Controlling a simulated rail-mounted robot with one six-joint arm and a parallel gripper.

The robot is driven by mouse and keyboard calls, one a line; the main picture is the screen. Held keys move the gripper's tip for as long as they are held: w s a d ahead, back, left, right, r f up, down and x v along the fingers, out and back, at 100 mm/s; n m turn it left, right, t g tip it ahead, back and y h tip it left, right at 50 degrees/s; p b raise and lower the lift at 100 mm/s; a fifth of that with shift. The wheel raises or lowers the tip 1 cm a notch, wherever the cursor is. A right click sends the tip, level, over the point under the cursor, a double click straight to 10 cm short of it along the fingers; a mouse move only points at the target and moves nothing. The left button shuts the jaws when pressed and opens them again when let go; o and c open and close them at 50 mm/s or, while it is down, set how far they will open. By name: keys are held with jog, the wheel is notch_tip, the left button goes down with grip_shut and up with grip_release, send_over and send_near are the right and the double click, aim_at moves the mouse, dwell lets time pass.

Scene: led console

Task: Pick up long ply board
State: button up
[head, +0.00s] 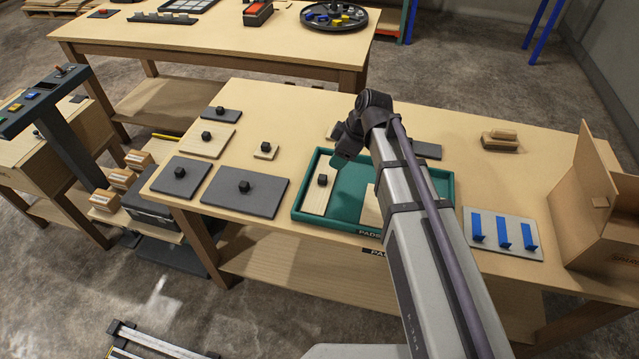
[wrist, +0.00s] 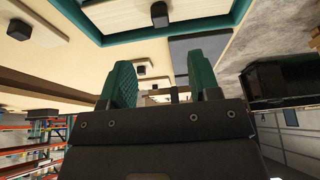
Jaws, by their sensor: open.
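A long, narrow ply board (head: 317,203) with a black knob lies in the left part of the green tray (head: 297,212) in the head view. A second ply board (head: 370,210) in the tray is mostly hidden behind my arm. A wider ply board (head: 207,147) with a knob lies on the table left of the tray. My gripper (head: 342,160) is above the tray's back part, its tip partly hidden in the head view. In the wrist view, my gripper (wrist: 161,65) has its teal fingers apart with nothing between them. A knobbed ply board (wrist: 135,15) shows at the top there.
Dark boards (head: 243,193) and a small ply board (head: 262,155) lie left of the tray. A grey plate with blue pieces (head: 502,235), a wooden block (head: 500,140) and a cardboard box (head: 600,210) are to the right. The table's back right is mostly clear.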

jog(key=b, duration=0.5)
send_over(322, 177)
jog(key=d, duration=0.3)
jog(key=f, duration=0.5)
jog(key=shift+s+a+f, duration=0.1)
jog(key=shift+s+f, duration=0.1)
jog(key=shift+s, duration=0.05)
jog(key=shift+a, duration=0.15)
jog(key=b+x, duration=0.4)
jog(key=x, duration=0.1)
jog(key=shift+w+a+f, duration=0.1)
jog(key=shift+r, duration=0.25)
grip_shut()
